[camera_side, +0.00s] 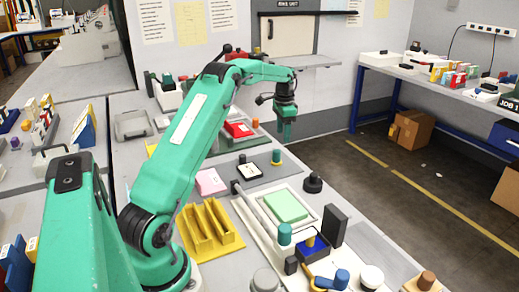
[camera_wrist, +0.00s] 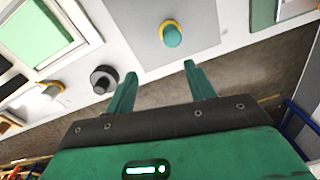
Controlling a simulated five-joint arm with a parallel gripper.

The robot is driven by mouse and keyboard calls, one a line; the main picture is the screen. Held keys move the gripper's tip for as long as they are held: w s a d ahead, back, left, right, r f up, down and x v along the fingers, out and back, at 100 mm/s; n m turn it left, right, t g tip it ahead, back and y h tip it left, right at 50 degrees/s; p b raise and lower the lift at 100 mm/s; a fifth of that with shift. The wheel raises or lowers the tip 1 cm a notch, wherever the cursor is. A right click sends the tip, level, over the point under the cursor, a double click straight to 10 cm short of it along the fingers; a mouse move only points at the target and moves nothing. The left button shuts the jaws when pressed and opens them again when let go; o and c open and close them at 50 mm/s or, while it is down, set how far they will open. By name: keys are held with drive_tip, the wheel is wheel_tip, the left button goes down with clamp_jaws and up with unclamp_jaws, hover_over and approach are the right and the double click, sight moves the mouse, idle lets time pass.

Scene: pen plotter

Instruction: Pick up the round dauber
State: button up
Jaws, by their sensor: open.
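A small round piece with a teal top and a yellow ring, which looks like the round dauber (camera_side: 277,157), stands upright on a grey panel in the side view. It also shows near the top middle of the wrist view (camera_wrist: 172,34). My gripper (camera_side: 286,138) hangs above and behind it in the side view, pointing down. In the wrist view my gripper (camera_wrist: 159,72) has its two green fingers spread with nothing between them. The dauber lies beyond the fingertips, roughly in line with the gap, apart from both.
A black round knob (camera_side: 313,183) stands nearby, close to the left finger in the wrist view (camera_wrist: 103,79). A green pad (camera_side: 287,206) lies in a white frame. A yellow rack (camera_side: 209,228) stands nearer. The table edge drops to open floor (camera_side: 340,165) at right.

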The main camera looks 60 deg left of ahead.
sight(277, 151)
drive_tip(key=a+f, duration=0.2)
drive_tip(key=f, duration=0.1)
drive_tip(key=shift+s+a+f, duration=0.1)
drive_tip(key=shift+a, duration=0.3)
drive_tip(key=shift+f, duration=0.1)
drive_tip(key=shift+f, duration=1.2)
drive_tip(key=shift+f, duration=0.1)
drive_tip(key=shift+s+f, duration=0.15)
drive_tip(key=shift+f, duration=1.1)
drive_tip(key=shift+s+f, duration=0.1)
drive_tip(key=shift+f, duration=1.15)
drive_tip(key=shift+c, duration=0.2)
drive_tip(key=c, duration=1)
